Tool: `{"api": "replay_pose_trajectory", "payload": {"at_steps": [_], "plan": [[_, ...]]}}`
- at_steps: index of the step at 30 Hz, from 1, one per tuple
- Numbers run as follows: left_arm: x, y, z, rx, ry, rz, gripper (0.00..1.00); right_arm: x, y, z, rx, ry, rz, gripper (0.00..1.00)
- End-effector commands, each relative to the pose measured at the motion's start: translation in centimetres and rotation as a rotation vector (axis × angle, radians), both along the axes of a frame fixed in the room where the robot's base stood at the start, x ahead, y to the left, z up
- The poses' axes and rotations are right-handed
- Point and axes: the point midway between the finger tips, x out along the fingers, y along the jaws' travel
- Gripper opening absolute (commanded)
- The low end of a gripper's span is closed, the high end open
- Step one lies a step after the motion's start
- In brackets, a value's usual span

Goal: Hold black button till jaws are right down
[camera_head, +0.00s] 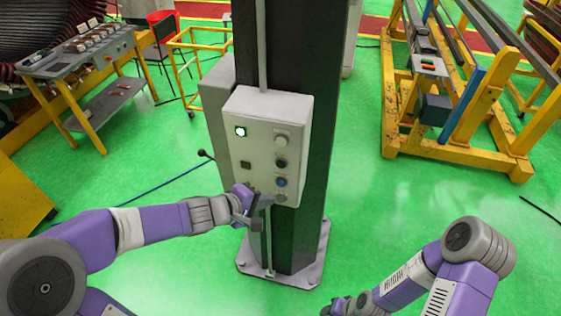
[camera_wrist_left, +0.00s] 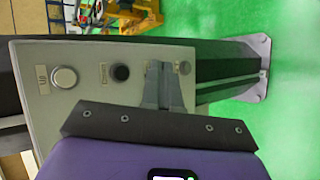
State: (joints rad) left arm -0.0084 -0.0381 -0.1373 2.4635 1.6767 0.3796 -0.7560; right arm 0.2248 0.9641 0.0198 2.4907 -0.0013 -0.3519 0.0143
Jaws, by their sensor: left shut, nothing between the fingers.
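A light grey control box (camera_head: 265,140) is fixed to a dark column. The black button (camera_head: 281,162) is on its right side, below a whitish button (camera_head: 281,140) and above a blue one (camera_head: 281,181). In the left wrist view the black button (camera_wrist_left: 121,72) is uncovered, beside the pale button (camera_wrist_left: 65,78). My left gripper (camera_head: 267,201) is shut and empty at the box's lower edge, below the black button. Its fingers (camera_wrist_left: 163,72) lie to one side of that button, apart from it. My right gripper (camera_head: 337,308) is at the bottom edge, its fingers unclear. I see no jaws I can identify.
A green lamp (camera_head: 240,131) is lit on the box. The column stands on a grey base plate (camera_head: 300,272). A yellow frame (camera_head: 450,150) stands at right and a grey bench (camera_head: 85,50) at left. Green floor around the column is mostly clear.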

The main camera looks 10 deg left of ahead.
Motion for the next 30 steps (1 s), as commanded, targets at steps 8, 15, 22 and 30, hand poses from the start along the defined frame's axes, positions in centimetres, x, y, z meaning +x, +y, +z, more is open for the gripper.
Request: {"api": "replay_pose_trajectory", "payload": {"at_steps": [8,15,22,30], "plan": [[0.0,0.0,-0.1,0.000,0.002,0.000,0.00,0.0,0.0,0.0,0.000,0.000,0.000,0.43],[1.5,-0.1,0.0,0.000,0.005,0.000,0.00,0.0,0.0,0.5,0.000,0.000,0.000,0.43],[4.8,-0.2,0.1,0.001,0.007,0.000,0.00,0.0,0.0,2.1,0.000,0.000,0.000,0.43],[7.9,-0.3,-0.1,0.002,0.003,0.000,0.00,0.0,0.0,2.5,0.000,0.000,0.000,0.43]]}}
